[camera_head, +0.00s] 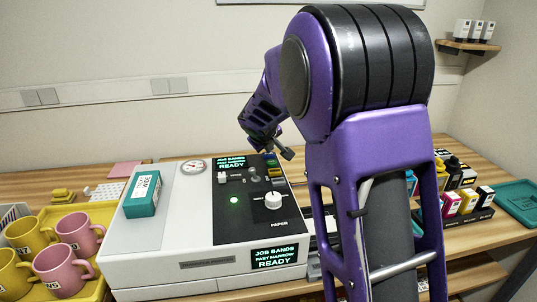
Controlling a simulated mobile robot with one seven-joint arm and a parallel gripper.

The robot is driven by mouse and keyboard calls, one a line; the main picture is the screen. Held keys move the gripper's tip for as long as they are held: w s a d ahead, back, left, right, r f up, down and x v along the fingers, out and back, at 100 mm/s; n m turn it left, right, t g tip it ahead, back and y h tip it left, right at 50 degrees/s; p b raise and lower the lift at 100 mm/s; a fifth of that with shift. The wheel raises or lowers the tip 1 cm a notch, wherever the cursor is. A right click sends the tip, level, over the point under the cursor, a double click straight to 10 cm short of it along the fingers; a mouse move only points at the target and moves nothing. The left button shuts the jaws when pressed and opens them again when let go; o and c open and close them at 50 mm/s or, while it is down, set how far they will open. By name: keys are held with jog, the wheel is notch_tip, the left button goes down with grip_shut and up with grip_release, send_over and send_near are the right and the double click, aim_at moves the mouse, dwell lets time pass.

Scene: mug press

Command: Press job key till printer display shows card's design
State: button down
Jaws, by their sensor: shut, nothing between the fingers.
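The printer (150,240) is a white machine with a black control panel (230,222) on its top. Its front display (274,257) reads "JOB BANDS FAST NARROW READY". A second display (230,162) at the back of the panel shows the same words. Several small coloured keys (272,172) line the panel's back right; I cannot tell which is the job key. My gripper (286,153) is shut and empty, by these keys at the panel's back right; contact cannot be told. I cannot make out a job card; my arm hides much of the right side.
A teal box (143,195) with a white label lies on the printer's left top. A white knob (273,201) and a lit green button (234,200) are on the panel. Yellow and pink mugs (76,231) stand in a yellow tray at left. Ink bottles (467,203) and a teal tray (518,200) are at right.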

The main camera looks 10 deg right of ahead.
aim_at(269, 156)
jog(key=shift+f, duration=0.3)
dwell(0.5)
jog(key=shift+r+p, duration=0.6)
jog(key=shift+r, duration=0.3)
notch_tip(269, 156, up, 5)
jog(key=p, duration=0.3)
jog(key=shift+p, duration=0.35)
